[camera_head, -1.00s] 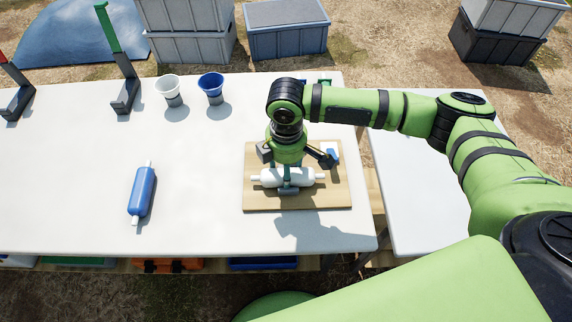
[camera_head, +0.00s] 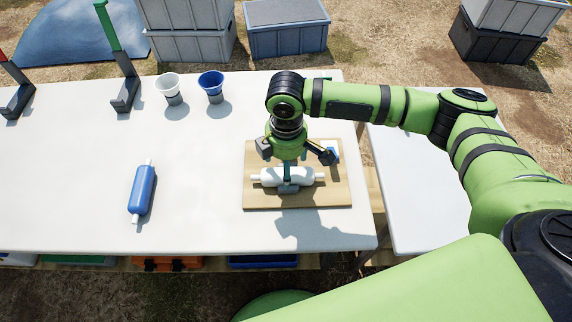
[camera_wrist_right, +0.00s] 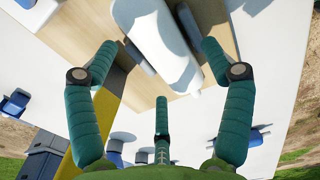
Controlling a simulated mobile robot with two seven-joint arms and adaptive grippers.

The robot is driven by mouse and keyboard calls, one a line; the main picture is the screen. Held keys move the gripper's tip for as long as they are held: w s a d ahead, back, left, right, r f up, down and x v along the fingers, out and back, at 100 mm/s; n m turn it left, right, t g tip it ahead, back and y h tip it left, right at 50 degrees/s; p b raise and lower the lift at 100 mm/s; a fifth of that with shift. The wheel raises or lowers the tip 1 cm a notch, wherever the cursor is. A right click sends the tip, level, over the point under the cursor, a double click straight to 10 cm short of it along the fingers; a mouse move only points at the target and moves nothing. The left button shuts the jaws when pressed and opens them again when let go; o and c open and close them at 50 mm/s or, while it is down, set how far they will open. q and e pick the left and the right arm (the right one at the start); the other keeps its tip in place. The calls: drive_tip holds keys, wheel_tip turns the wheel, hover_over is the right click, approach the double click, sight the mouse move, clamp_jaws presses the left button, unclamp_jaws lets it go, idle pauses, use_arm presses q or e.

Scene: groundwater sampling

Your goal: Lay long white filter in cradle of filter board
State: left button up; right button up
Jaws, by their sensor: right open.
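The long white filter (camera_head: 306,177) lies crosswise on the tan filter board (camera_head: 255,200), with its narrow ends to left and right. The wrist view shows the filter (camera_wrist_right: 165,45) between grey cradle pieces (camera_wrist_right: 141,58) fixed to the board. A grey piece also shows at the filter's front side in the head view. My right gripper (camera_head: 289,168) is directly above the filter, pointing down. Its fingers (camera_wrist_right: 158,68) are spread open in the wrist view and appear clear of the filter. The gripper hides part of the filter's middle from the head. My left gripper is out of view.
A blue filter (camera_head: 142,193) lies on the white table (camera_head: 80,200), left of the board. A white cup (camera_head: 168,86) and a blue cup (camera_head: 211,85) stand behind. Uprights stand at back left. A second table (camera_head: 410,185) is to the right. The table's middle is clear.

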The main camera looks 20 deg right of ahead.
wheel_tip(320, 180, up, 11)
idle(0.3)
